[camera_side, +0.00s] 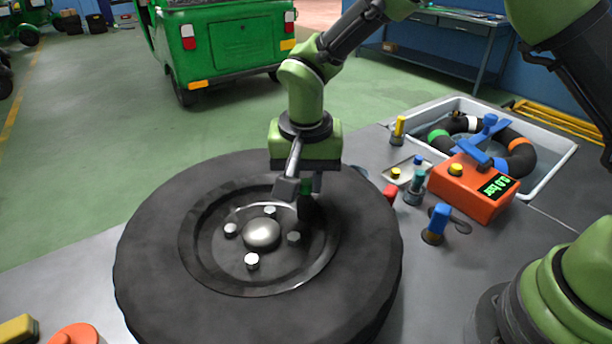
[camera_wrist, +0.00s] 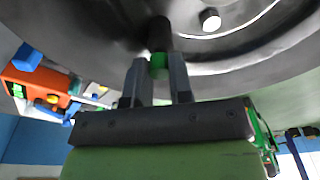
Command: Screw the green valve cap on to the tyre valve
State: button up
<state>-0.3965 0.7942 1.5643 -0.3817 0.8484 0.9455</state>
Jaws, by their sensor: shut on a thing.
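The wheel with its black tyre (camera_side: 150,250) lies flat on the grey bench, its rim and hub facing up. My gripper (camera_side: 298,187) points down over the far right part of the rim and is shut on the green valve cap (camera_side: 306,187). In the wrist view the cap (camera_wrist: 158,66) sits between my two fingertips (camera_wrist: 158,72). The dark tyre valve (camera_wrist: 158,34) is in line with the cap, and their ends appear to meet. I cannot tell whether the threads are engaged. In the side view a finger partly hides the cap.
Silver wheel nuts surround the domed hub (camera_side: 262,234). To the right are an orange pressure box (camera_side: 464,188), a small tray (camera_side: 404,173), a blue-topped tool (camera_side: 437,223) and a white water basin (camera_side: 553,170) holding a dark inner tube. A green rickshaw (camera_side: 225,50) stands behind.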

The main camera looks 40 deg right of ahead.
jog(key=o, duration=0.5)
jog(key=shift+c, duration=0.2)
